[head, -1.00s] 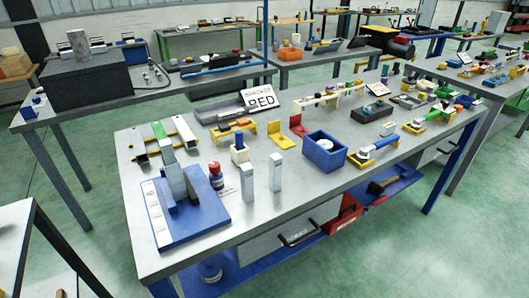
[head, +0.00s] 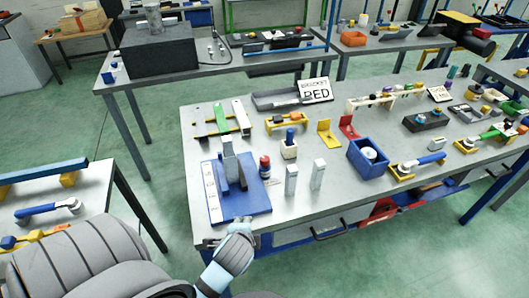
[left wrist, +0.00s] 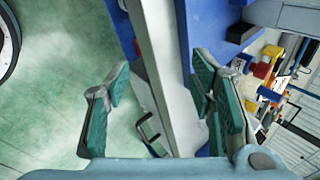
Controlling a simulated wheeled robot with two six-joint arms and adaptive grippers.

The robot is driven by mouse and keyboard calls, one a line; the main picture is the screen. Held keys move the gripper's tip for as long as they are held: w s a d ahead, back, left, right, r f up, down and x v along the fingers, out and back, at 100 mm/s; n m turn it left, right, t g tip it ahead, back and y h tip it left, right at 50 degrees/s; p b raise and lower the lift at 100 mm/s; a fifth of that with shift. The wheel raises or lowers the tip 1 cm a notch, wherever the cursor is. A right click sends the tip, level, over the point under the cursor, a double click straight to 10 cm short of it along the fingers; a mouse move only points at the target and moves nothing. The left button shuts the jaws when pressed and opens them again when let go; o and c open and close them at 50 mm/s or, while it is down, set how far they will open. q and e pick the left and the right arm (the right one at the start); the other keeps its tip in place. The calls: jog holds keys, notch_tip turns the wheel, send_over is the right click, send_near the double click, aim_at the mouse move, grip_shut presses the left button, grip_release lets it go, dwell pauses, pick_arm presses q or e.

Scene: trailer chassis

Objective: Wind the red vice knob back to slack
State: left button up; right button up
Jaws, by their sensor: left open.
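The vice appears to be the blue base plate (head: 256,200) with upright grey jaws (head: 230,165) at the near left corner of the table. Part of a blue plate also shows in the left wrist view (left wrist: 212,18). My left gripper (head: 228,238) is at the table's front edge, just in front of the blue plate and apart from the jaws. In the left wrist view the green-padded fingers (left wrist: 160,100) are spread and empty, with the table edge between them. My right gripper is out of view.
A red and dark blue bottle (head: 265,168) stands right of the jaws, close to two pale upright blocks (head: 291,181). A blue bin (head: 367,160) sits further right. A drawer handle (head: 332,232) juts out below the table edge.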

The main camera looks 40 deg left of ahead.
aim_at(265, 159)
pick_arm(q)
jog(key=w+m, duration=0.2)
jog(key=w+a+r+m+t+y, duration=0.1)
jog(key=w+m, duration=0.1)
jog(key=w+a+r+m+y, duration=0.1)
jog(key=w+m, duration=0.1)
jog(key=shift+w+a+r+m, duration=0.2)
jog(key=shift+m, duration=0.1)
jog(key=w+r+m+t+y, duration=0.3)
jog(key=w+r+m, duration=0.2)
jog(key=w+m, duration=0.5)
jog(key=shift+m, duration=0.4)
jog(key=b+x, duration=0.1)
jog(key=x, duration=0.3)
jog(key=b+x, duration=0.1)
jog(key=x, duration=0.4)
jog(key=s+f+b+x, duration=0.1)
jog(key=x, duration=0.3)
jog(key=shift+a+f, duration=0.1)
jog(key=shift+a, duration=0.4)
jog(key=shift+w+a+b, duration=0.15)
jog(key=shift+w+b, duration=0.05)
jog(key=shift+b, duration=0.1)
jog(key=shift+c, duration=0.2)
